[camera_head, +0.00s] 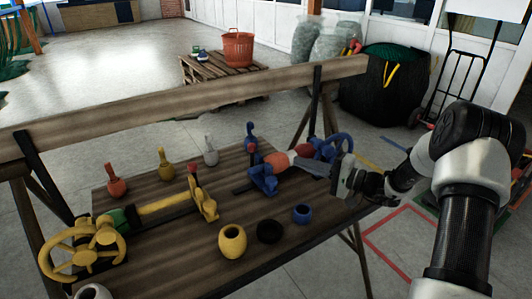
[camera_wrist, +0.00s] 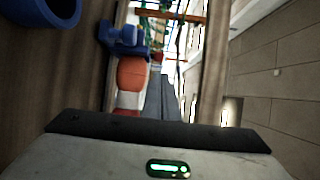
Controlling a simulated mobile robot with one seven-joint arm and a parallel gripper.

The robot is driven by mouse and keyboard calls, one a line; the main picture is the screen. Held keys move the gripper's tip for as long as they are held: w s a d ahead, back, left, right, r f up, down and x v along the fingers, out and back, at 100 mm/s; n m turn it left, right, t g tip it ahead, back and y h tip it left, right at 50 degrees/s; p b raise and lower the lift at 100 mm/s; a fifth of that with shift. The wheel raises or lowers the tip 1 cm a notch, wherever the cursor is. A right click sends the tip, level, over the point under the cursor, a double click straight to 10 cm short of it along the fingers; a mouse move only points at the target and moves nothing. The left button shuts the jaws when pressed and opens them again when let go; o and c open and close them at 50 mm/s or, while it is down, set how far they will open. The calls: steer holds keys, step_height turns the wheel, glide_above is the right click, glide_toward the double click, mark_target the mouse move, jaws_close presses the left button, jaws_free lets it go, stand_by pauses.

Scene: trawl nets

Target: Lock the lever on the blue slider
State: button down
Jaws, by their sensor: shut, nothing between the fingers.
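The blue slider (camera_head: 263,180) sits on a bar on the wooden bench, left of an orange and white piece (camera_head: 277,162). A blue upright part with a knobbed top (camera_head: 251,134) rises behind it; I cannot tell whether this is its lever. In the wrist view a blue part (camera_wrist: 125,42) lies beyond the orange and white piece (camera_wrist: 131,76). My gripper (camera_head: 312,167) is shut and empty, to the right of the blue slider, with its fingers beside the orange and white piece. Its fingers (camera_wrist: 160,98) point forward in the wrist view. Contact cannot be told.
A blue handwheel (camera_head: 341,146) stands behind my gripper. A blue cup (camera_head: 301,214), a black ring (camera_head: 269,231) and a yellow pot (camera_head: 232,241) sit in front. A yellow slider (camera_head: 205,201) and yellow handwheel (camera_head: 80,248) are left. A wooden beam (camera_head: 190,98) runs behind.

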mark_target(255, 148)
steer(key=b+x, duration=0.1)
steer(key=x, duration=1.3)
steer(key=shift+f, duration=0.15)
steer(key=shift+w+a+r+h, duration=0.2)
steer(key=shift+r+h, duration=0.1)
steer(key=shift+w+a+r+m+g+h+p, duration=0.5)
steer(key=shift+w+g+h+p, duration=0.1)
steer(key=shift+w+g+p, duration=0.15)
steer(key=shift+w+a+f+g+h, duration=0.1)
steer(key=shift+w+a+g+h, duration=0.3)
steer(key=shift+w+h, duration=0.2)
steer(key=w+a+b, duration=0.2)
steer(key=w, duration=0.1)
steer(key=shift+f+m+b, duration=0.25)
steer(key=shift+m+b, duration=0.05)
steer(key=shift+b, duration=0.05)
